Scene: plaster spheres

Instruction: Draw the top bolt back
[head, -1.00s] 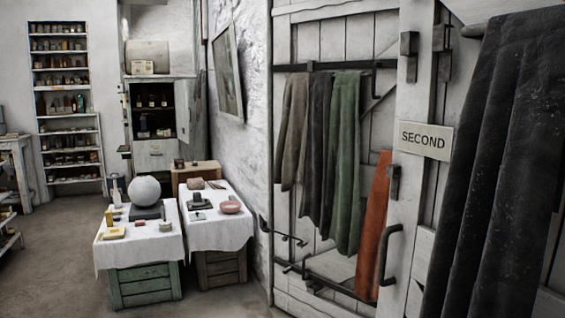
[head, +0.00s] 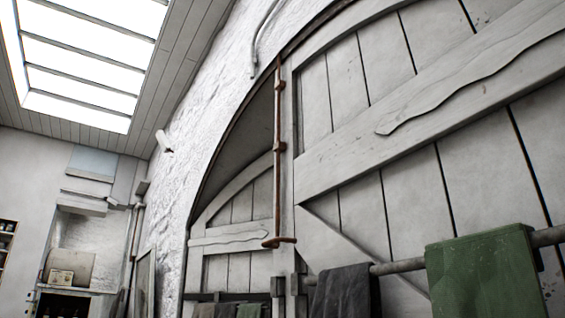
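The top bolt (head: 277,160) is a long, thin, rust-brown rod. It stands upright along the edge of the white plank door (head: 420,150), held by small brackets. Its upper end reaches the arched frame at the top of the doorway. Its lower end has a short handle (head: 279,242) that sticks out sideways. Whether the tip sits inside the frame is too small to tell. Neither of my grippers shows in the head view.
A rail (head: 400,265) crosses the door low down, with a dark cloth (head: 341,292) and a green cloth (head: 480,277) hanging on it. Another plank leaf (head: 238,225) stands beyond the bolt. A rough white wall (head: 215,90) and a skylight (head: 85,55) are to the left.

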